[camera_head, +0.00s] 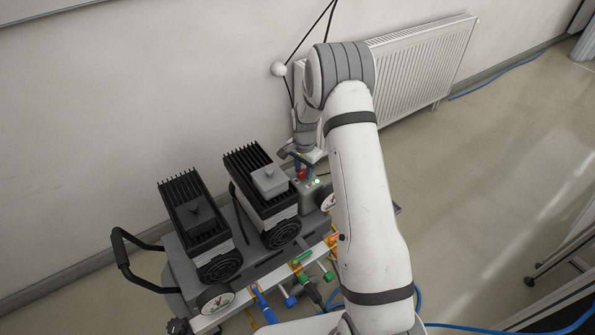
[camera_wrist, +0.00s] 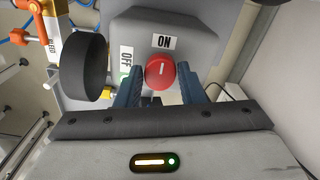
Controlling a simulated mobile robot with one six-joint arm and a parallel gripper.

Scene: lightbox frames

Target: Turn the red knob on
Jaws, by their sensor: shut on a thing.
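The red knob (camera_wrist: 159,72) sits on the grey housing (camera_wrist: 190,25) in the wrist view. Its short white mark stands upright in the picture, in line with the upside-down ON label (camera_wrist: 163,41) above it. The OFF label (camera_wrist: 126,60) is to its left. My gripper (camera_wrist: 161,78) has its two blue fingers shut on the knob, one at each side. In the head view a bit of the red knob (camera_head: 302,173) shows under my wrist; the fingers are hard to make out there.
A black round part (camera_wrist: 84,67) and an orange-handled valve (camera_wrist: 30,37) are left of the knob. In the head view, two black finned units (camera_head: 193,210) stand on the cart beside my arm. A radiator (camera_head: 424,65) is on the wall behind; open floor lies right.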

